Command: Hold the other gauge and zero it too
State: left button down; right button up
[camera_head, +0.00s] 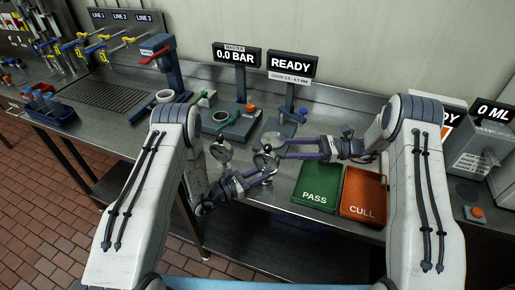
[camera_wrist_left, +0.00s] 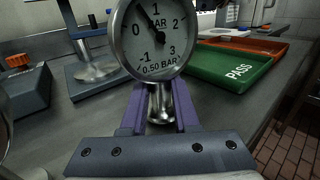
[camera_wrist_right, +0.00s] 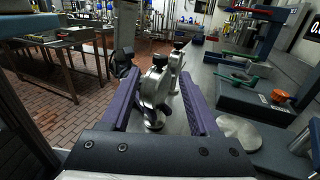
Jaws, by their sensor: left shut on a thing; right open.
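A round white-faced gauge (camera_wrist_left: 155,38) stands upright in the left wrist view. It reads 0.50 BAR, its needle between 0 and 1. My left gripper (camera_wrist_left: 160,115) is shut on its metal stem. In the head view this gauge (camera_head: 264,161) is at the tips of my left gripper (camera_head: 268,174). A second gauge (camera_head: 221,151) stands to its left; its face cannot be read, and only its edge shows in the left wrist view (camera_wrist_left: 4,132). My right gripper (camera_head: 282,149) is open beside the held gauge. In the right wrist view the held gauge (camera_wrist_right: 154,92) appears between its fingers, apparently ungripped.
A green PASS tray (camera_head: 318,187) and an orange CULL tray (camera_head: 363,194) lie to the right. Behind stand a grey unit with an orange knob (camera_head: 232,124), a MASTER sign (camera_head: 236,56) showing 0.0 BAR and a READY sign (camera_head: 290,65). The bench's front edge is close.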

aim_at(257, 153)
jog(key=a, duration=1.1)
jog(key=shift+s, duration=0.35)
jog(key=shift+c, duration=0.4)
grip_shut()
